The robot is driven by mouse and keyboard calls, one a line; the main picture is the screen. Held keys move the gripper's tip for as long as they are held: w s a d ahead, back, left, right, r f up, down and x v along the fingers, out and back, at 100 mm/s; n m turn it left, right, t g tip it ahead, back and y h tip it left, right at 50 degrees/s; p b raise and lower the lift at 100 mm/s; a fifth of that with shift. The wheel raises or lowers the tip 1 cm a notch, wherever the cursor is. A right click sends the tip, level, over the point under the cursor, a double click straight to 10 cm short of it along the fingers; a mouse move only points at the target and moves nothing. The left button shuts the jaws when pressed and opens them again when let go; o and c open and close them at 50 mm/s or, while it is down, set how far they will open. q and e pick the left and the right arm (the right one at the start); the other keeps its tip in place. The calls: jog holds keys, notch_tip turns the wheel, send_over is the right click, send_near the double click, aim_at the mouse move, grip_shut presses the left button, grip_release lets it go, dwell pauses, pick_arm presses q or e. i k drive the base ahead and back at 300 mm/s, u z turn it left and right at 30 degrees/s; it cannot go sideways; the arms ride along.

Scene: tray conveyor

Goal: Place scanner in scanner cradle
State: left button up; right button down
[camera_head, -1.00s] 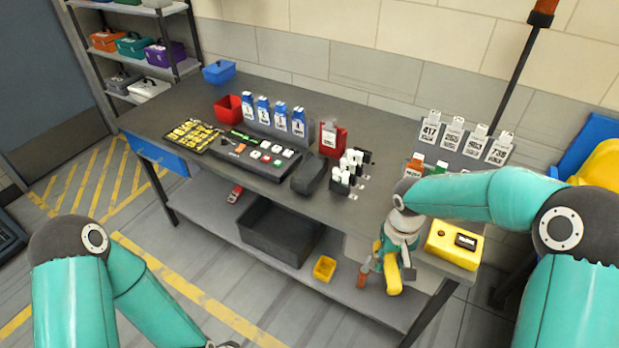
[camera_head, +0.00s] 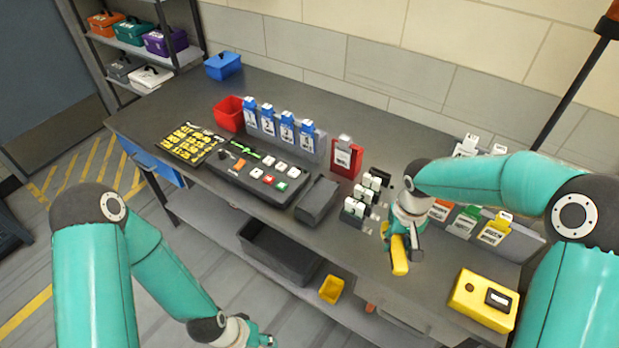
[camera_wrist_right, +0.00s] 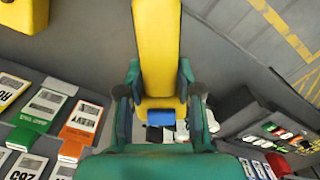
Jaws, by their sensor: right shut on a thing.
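The yellow scanner (camera_head: 399,256) is held by my right gripper (camera_head: 407,238), above the worktable's front part. In the right wrist view, the gripper's two fingers (camera_wrist_right: 160,80) close on both sides of the long yellow body (camera_wrist_right: 158,40), which has a blue patch at its lower end. A dark grey block-shaped holder (camera_head: 317,201), which looks like the scanner cradle, stands on the table left of the scanner, clearly apart from it. My left gripper (camera_head: 258,338) is at the bottom edge, low in front of the table; its fingers are too small and cut off to read.
Small white-topped boxes (camera_head: 360,207) stand between the dark holder and my right gripper. A yellow device (camera_head: 484,300) sits at the table's front right. Tagged cards (camera_head: 463,222) stand behind my right arm. A red holder (camera_head: 346,157) stands behind the dark holder.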

aim_at(319, 195)
jog(key=u, duration=0.35)
jog(key=i, duration=0.8)
jog(key=u, duration=0.55)
jog(key=k, duration=0.9)
jog(key=u, duration=0.25)
jog(key=i, duration=0.85)
jog(key=z, duration=0.1)
